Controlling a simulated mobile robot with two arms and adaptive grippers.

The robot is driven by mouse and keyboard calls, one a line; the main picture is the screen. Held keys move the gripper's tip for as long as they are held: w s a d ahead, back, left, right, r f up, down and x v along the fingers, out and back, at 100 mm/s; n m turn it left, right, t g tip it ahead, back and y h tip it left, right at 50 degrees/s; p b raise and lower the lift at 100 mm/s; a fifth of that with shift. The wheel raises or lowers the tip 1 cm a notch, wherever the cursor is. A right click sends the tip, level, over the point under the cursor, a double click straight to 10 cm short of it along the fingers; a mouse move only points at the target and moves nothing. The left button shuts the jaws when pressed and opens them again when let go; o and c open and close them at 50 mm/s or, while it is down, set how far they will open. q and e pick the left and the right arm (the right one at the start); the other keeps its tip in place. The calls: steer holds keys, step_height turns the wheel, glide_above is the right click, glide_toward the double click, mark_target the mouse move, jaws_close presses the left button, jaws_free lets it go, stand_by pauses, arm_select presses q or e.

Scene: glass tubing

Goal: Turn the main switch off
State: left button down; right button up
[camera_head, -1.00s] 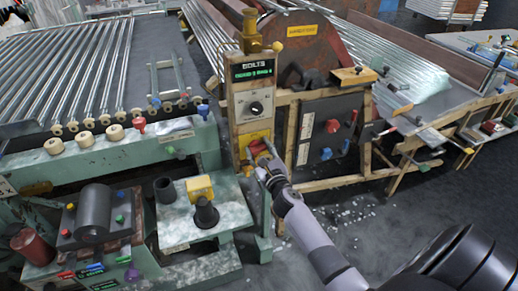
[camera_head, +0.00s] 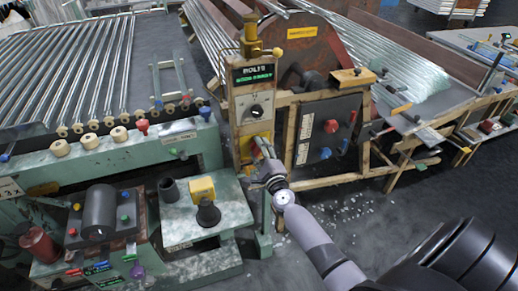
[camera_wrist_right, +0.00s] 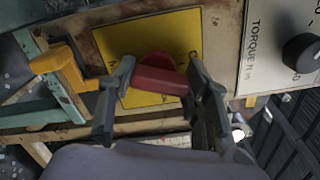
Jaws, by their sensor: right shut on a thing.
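The main switch is a red knob (camera_wrist_right: 160,78) on a yellow plate (camera_wrist_right: 188,30) with dark lettering, fixed to a worn panel. In the right wrist view, the fingers of my right gripper (camera_wrist_right: 160,86) stand on both sides of the red handle and are shut on it. The handle lies roughly crosswise between the fingers, tilted slightly. In the head view, the same gripper (camera_head: 261,156) reaches the yellow plate low on the upright control post (camera_head: 242,105); the fingers partly hide the knob. My left gripper is not in view.
Above the plate is a black torque dial (camera_head: 257,111), also in the right wrist view (camera_wrist_right: 302,52). A dark box with red and blue knobs (camera_head: 327,133) stands right of the post. A green bench (camera_head: 205,215) with a yellow block is at left.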

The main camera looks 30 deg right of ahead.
steer(key=n+p, duration=0.1)
steer(key=n, duration=0.3)
steer(key=shift+a+f+n, duration=0.1)
steer(key=shift+a+n, duration=0.05)
steer(key=shift+n, duration=0.15)
stand_by(0.5)
steer(key=o, duration=1.2)
steer(key=shift+c, duration=0.2)
steer(key=v, duration=1.2)
